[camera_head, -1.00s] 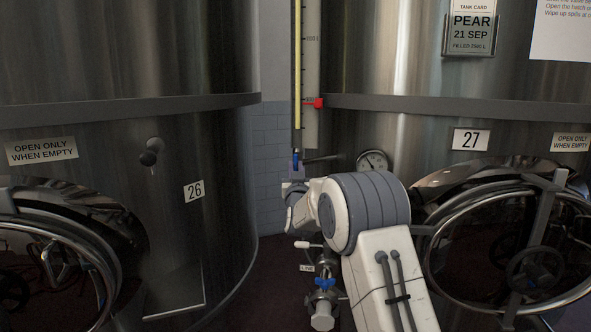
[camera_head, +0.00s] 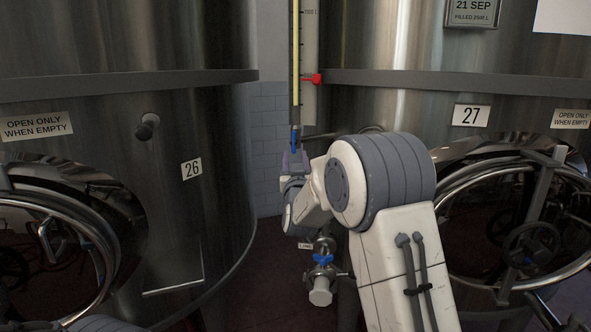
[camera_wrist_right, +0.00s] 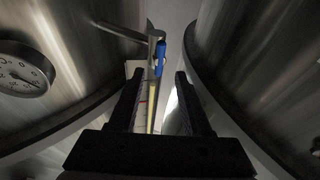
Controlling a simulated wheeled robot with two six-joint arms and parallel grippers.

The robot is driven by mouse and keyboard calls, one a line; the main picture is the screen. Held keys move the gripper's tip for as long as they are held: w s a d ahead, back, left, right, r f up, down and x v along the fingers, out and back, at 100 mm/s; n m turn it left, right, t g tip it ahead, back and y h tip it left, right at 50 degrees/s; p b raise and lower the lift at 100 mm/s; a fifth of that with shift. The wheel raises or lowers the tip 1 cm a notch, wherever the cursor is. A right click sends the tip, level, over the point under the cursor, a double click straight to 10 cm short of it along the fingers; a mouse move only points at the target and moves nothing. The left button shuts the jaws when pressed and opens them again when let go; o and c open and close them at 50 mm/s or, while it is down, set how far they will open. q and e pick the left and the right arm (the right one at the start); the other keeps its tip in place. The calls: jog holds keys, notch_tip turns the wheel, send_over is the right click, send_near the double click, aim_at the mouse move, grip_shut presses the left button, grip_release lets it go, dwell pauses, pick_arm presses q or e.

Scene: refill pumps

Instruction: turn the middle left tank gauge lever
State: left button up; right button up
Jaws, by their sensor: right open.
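A tall level gauge with a yellow column (camera_head: 296,60) runs up between the two tanks. At its foot is a small blue lever (camera_head: 295,139), which points down. The lever also shows in the right wrist view (camera_wrist_right: 161,57), below a metal fitting (camera_wrist_right: 130,33). My right gripper (camera_head: 295,160) is just under the lever. In the right wrist view, my right gripper (camera_wrist_right: 160,76) is open and empty, with the lever lined up between and just beyond its fingertips. I cannot tell any contact. My left gripper is not in view.
Tank 26 (camera_head: 205,120) stands left and tank 27 (camera_head: 400,105) right, each with a round hatch. A red marker (camera_head: 312,79) sits on the gauge scale. A dial (camera_wrist_right: 22,72) shows at the wrist view's left. A blue-handled valve (camera_head: 322,259) is below my right arm.

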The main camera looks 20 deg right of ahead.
jog(key=v, duration=0.3)
jog(key=shift+s+a, duration=0.1)
jog(key=shift+s, duration=0.2)
jog(key=shift+f, duration=0.1)
